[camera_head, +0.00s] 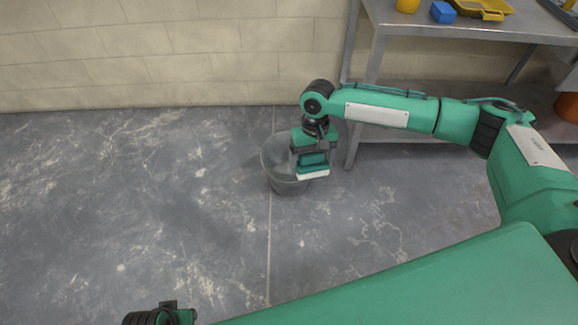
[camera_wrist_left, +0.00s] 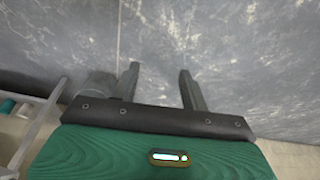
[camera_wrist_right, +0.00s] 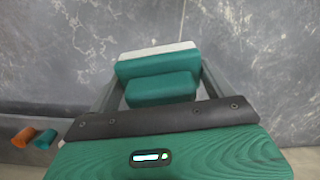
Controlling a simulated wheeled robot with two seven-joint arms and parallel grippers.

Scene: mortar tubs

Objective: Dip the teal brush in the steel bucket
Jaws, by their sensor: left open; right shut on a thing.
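The grey steel bucket (camera_head: 272,168) stands on the floor near the middle of the head view, partly hidden by my right gripper. My right gripper (camera_head: 312,158) is shut on the teal brush (camera_head: 314,169), which has a pale bristle strip along its far edge. The brush covers the right part of the bucket in the head view; its exact height relative to the rim cannot be told. The brush fills the space between the fingers in the right wrist view (camera_wrist_right: 160,88). My left gripper (camera_wrist_left: 162,85) is open and empty in the left wrist view.
A metal bench (camera_head: 470,28) at the upper right holds a yellow tray (camera_head: 484,11), a blue block (camera_head: 443,12) and a yellow cup (camera_head: 408,4). An orange tub (camera_head: 567,107) is at the right edge. A block wall (camera_head: 180,50) stands behind. The floor at left is clear.

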